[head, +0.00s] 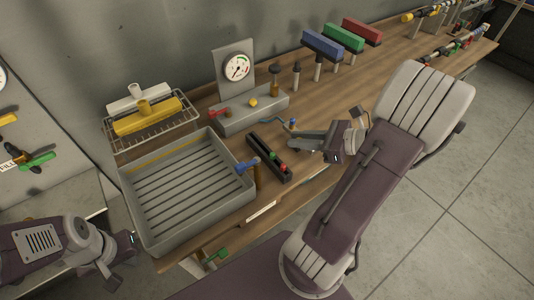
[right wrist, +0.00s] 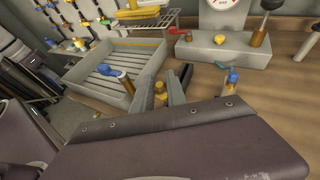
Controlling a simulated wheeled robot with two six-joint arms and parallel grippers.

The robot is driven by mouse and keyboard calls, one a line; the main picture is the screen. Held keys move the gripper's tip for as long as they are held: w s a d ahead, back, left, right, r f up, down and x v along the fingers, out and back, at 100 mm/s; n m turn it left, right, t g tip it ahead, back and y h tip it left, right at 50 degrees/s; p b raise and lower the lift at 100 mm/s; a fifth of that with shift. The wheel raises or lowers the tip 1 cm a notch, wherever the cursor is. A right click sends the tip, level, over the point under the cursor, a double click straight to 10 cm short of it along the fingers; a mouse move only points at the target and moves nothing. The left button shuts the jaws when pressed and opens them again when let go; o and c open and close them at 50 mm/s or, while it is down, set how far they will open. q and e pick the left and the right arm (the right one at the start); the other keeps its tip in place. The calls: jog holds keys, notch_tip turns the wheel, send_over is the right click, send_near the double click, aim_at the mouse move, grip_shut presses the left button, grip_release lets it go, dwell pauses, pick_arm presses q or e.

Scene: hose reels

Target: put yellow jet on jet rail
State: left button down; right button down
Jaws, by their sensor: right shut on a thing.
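The yellow jet (right wrist: 160,90) shows between the two fingers of my right gripper (right wrist: 163,97) in the right wrist view. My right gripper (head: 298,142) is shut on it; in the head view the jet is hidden. The jet rail (head: 268,158) is a narrow black block on the bench, just left of and close to my right gripper. In the right wrist view the gripper covers most of the rail. My left gripper (head: 124,262) is open and empty, left of the bench.
A grey slatted tray (head: 185,232) lies left of the rail, with a blue-handled valve (head: 247,164) between them. A grey gauge block (head: 250,112) and a blue lever tap (head: 292,122) stand behind.

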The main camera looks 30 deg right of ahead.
jog(key=b, duration=0.1)
send_over(267, 149)
jog(key=s, duration=0.1)
notch_tip(267, 149, down, 7)
jog(key=f, duration=0.2)
jog(key=f+b, duration=0.1)
jog(key=shift+s+a+f, duration=0.15)
jog(key=shift+s+a, duration=0.1)
jog(key=shift+a, duration=0.1)
jog(key=shift+w+d+f, duration=0.1)
jog(key=shift+f, duration=0.15)
jog(key=shift+f, duration=0.15)
jog(key=shift+f+b, duration=0.4)
jog(key=shift+b, duration=0.15)
jog(key=c, duration=1.6)
grip_release()
jog(key=shift+o, duration=1.3)
jog(key=shift+f, duration=0.1)
